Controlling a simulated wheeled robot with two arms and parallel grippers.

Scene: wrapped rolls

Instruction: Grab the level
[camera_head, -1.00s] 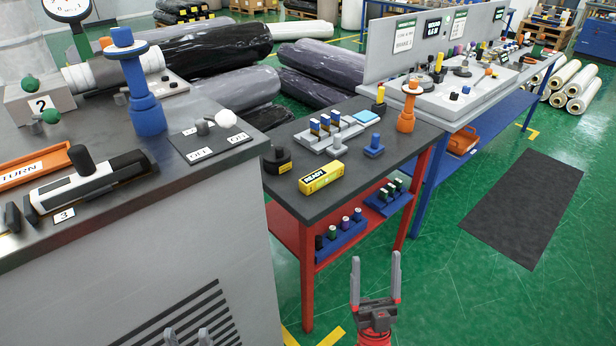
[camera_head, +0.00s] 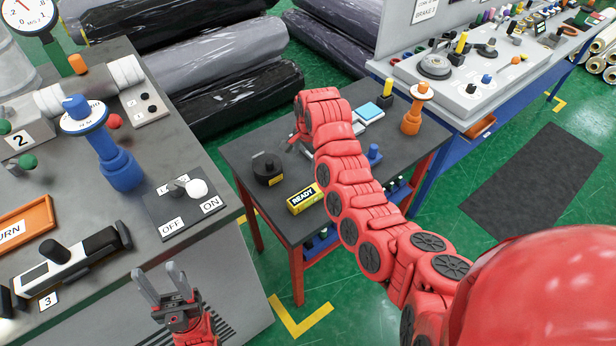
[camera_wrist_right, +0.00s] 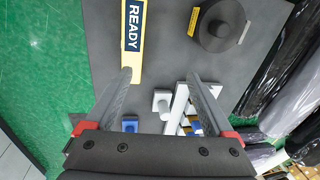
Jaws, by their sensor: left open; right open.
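I cannot make out for certain which thing is the level. A yellow block marked READY (camera_head: 305,197) lies on the dark table; in the right wrist view its label (camera_wrist_right: 134,25) is beyond my left-hand fingertip. My right gripper (camera_head: 297,142) is over this table. In its wrist view the jaws (camera_wrist_right: 160,78) are open and empty, with a white rack (camera_wrist_right: 181,104) near the right-hand finger. My left gripper (camera_head: 162,283) is open and empty beside the grey counter's edge. A lever with a white knob (camera_head: 197,188) stands on an OFF/ON plate on the counter.
A black round object (camera_head: 267,168) sits near the READY block. An orange spool (camera_head: 414,110) stands at the table's far right corner. A blue spool post (camera_head: 118,165) stands on the counter (camera_head: 120,215). Wrapped rolls (camera_head: 235,95) lie behind. My right arm hides part of the table.

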